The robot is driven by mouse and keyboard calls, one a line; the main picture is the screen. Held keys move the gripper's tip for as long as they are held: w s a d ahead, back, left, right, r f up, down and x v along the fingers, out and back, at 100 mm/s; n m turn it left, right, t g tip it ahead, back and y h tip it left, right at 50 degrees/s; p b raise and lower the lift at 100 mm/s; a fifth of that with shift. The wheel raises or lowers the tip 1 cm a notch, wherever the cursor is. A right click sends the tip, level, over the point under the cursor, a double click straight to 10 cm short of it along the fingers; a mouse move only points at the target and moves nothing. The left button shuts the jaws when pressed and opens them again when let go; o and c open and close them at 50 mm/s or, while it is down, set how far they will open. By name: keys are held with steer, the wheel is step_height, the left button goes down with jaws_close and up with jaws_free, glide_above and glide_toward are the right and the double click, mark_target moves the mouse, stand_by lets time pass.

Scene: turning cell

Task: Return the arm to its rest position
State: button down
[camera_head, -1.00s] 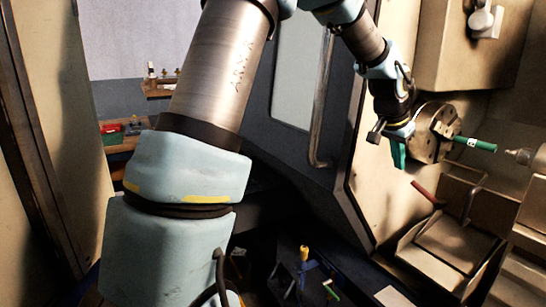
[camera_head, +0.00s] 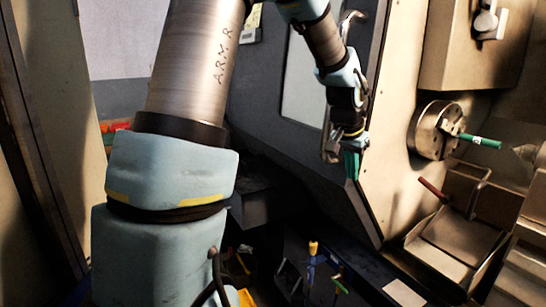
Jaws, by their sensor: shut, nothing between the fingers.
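My arm rises from the lower left and bends over to the upper middle of the head view. My gripper (camera_head: 352,164) hangs down in front of the machine's dark door (camera_head: 290,150), near the edge of the opening. Its green fingers are together with nothing between them. It is to the left of the chuck (camera_head: 432,130) and apart from it.
A green bar (camera_head: 482,142) sticks out of the chuck toward a pointed centre (camera_head: 526,152) at right. A red-handled lever (camera_head: 432,189) stands below the chuck. Several small tools, one yellow-topped (camera_head: 313,247), are at the bottom middle. A light wall is at left.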

steer(key=s+a+f+n+y, duration=0.1)
steer(key=s+a, duration=0.3)
steer(key=a, duration=0.5)
steer(key=s+a+f+n+g, duration=0.1)
steer(key=s+a+f+n, duration=0.2)
steer(key=a, duration=0.6)
steer(key=s+a+f+n+y, duration=0.1)
steer(key=s+a+n, duration=0.3)
steer(key=a, duration=0.5)
steer(key=s+f, duration=0.1)
steer(key=s, duration=0.1)
steer(key=shift+s+f+g+y, duration=0.3)
steer(key=shift+s+g, duration=0.05)
steer(key=shift+g, duration=0.05)
